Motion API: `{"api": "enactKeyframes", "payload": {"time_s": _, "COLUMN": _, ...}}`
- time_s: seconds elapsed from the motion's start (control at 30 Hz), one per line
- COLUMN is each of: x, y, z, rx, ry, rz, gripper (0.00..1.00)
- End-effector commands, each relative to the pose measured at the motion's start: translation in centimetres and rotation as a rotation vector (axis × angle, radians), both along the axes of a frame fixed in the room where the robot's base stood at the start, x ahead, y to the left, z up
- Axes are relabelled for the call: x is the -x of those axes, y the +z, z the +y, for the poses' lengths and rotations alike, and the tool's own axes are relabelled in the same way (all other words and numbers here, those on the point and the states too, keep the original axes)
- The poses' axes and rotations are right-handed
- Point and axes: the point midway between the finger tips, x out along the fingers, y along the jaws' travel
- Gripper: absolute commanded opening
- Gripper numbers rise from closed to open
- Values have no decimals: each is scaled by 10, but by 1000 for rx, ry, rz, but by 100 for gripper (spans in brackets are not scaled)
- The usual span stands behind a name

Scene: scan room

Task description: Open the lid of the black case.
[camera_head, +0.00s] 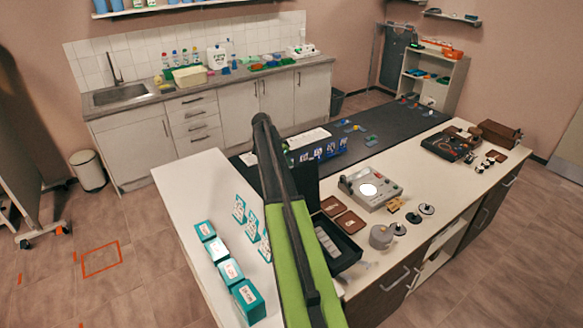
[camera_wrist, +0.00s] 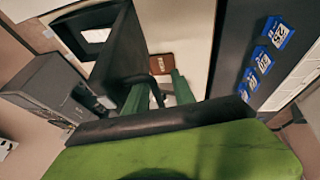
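The black case (camera_head: 350,262) sits on the counter in the head view, with pale contents showing inside. Its dark lid (camera_head: 305,182) stands raised at the case's far side, partly hidden by my arm. In the wrist view, the case (camera_wrist: 75,18) is at the upper left and the lid (camera_wrist: 122,52) is a tilted dark panel. My gripper (camera_wrist: 160,82) shows two green fingers spread apart, with nothing seen between them but background. The left finger is close to the lid's lower edge; I cannot tell whether they touch. In the head view my arm hides the gripper.
Teal boxes (camera_head: 248,300) line the counter's left. A blue-carded rack (camera_head: 318,150) is behind the lid. White counter (camera_head: 190,190) is clear at the far left.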

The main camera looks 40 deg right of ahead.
Motion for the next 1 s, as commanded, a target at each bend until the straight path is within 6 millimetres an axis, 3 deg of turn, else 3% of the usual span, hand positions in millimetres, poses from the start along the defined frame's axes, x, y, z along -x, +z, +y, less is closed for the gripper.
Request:
{"api": "enactKeyframes", "payload": {"time_s": 0.03, "x": -4, "y": 6, "z": 10, "rx": -14, "ry": 3, "rz": -2, "gripper": 33}}
{"api": "enactKeyframes", "payload": {"time_s": 0.53, "x": -23, "y": 103, "z": 38, "rx": -2, "ry": 5, "rz": -1, "gripper": 33}}
{"api": "enactKeyframes", "payload": {"time_s": 1.0, "x": -26, "y": 107, "z": 41, "rx": 2, "ry": 4, "rz": -1, "gripper": 33}}
